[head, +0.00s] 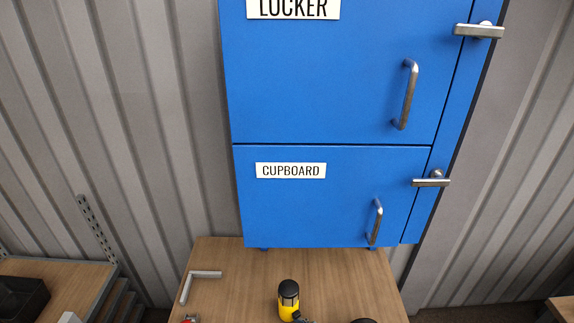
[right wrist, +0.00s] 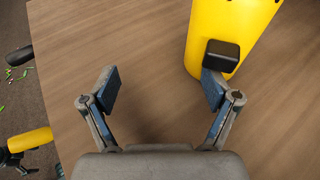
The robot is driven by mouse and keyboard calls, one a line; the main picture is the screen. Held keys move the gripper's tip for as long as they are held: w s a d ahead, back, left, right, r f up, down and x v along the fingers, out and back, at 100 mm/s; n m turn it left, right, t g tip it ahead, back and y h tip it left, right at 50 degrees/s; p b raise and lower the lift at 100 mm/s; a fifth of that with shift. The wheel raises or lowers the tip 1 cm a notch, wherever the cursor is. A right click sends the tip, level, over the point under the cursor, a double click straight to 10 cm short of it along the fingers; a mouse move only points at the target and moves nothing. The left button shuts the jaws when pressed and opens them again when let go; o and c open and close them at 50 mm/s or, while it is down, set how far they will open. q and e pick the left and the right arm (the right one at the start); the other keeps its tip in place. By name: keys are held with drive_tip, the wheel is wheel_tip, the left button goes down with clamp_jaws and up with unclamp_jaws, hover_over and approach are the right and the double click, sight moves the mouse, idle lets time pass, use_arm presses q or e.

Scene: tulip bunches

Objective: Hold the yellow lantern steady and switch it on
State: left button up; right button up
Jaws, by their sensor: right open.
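The yellow lantern (head: 289,303) with a black top stands upright on the wooden table at the bottom of the head view. Its yellow body (right wrist: 215,30) also shows at the top right of the right wrist view, with a black block (right wrist: 222,54) on its side. My right gripper (right wrist: 160,88) is open, with nothing between its fingers. Its right-hand fingertip overlaps the lantern's lower part and lies just below the black block; I cannot tell if they touch. In the head view a small dark part at the lantern's base is unclear. My left gripper is not in view.
A blue cupboard (head: 275,205) with metal handles stands behind the table (head: 235,265). A grey L-shaped bracket (head: 204,275) lies at the table's left. A red item (head: 190,319) is cut off at the bottom. Another yellow object (right wrist: 30,140) shows at lower left in the wrist view.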

drive_tip(key=shift+d, duration=0.15)
drive_tip(key=shift+d, duration=0.25)
drive_tip(key=c, duration=0.8)
clamp_jaws()
drive_tip(key=c, duration=0.8)
unclamp_jaws()
drive_tip(key=shift+a, duration=0.15)
drive_tip(key=o, duration=0.8)
drive_tip(key=shift+a, duration=0.1)
drive_tip(key=o, duration=0.7)
drive_tip(key=shift+d, duration=0.2)
